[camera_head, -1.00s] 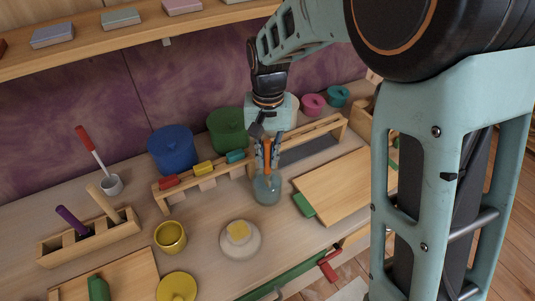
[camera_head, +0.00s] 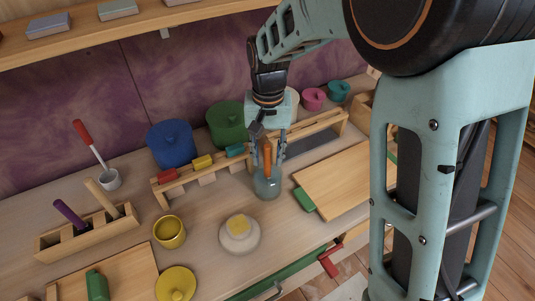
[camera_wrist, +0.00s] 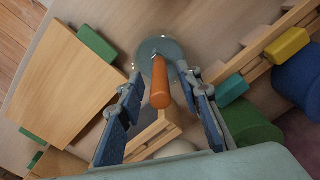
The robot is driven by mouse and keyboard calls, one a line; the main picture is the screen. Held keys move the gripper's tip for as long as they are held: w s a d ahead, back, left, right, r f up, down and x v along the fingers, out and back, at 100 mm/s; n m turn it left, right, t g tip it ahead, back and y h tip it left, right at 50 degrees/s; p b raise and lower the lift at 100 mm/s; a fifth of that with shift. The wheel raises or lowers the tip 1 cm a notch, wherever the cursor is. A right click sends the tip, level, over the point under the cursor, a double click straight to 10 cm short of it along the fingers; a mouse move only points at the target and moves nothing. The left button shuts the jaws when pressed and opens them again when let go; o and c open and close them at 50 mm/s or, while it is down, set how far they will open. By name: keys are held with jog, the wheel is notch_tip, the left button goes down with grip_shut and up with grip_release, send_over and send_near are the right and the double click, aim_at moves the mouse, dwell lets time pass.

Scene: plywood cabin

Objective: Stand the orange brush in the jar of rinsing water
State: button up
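The orange brush (camera_head: 267,155) stands handle up in the clear glass jar of rinsing water (camera_head: 268,188), on the table. In the wrist view the orange handle (camera_wrist: 160,88) points toward the camera, and its lower end is inside the round jar (camera_wrist: 151,48). My gripper (camera_head: 268,161) is above the jar with its fingers spread on both sides of the handle. The wrist view shows clear gaps between the handle and both fingers of my gripper (camera_wrist: 163,85). The brush's bristles cannot be made out.
A wooden rack with coloured clips (camera_head: 165,175) stands behind and left of the jar. A wooden board (camera_head: 345,185) lies to its right. A white dish with a yellow block (camera_head: 240,245) is in front. Blue (camera_head: 171,146) and green (camera_head: 226,125) pots stand behind.

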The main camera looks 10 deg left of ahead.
notch_tip(320, 180, up, 12)
dwell(0.5)
dwell(0.6)
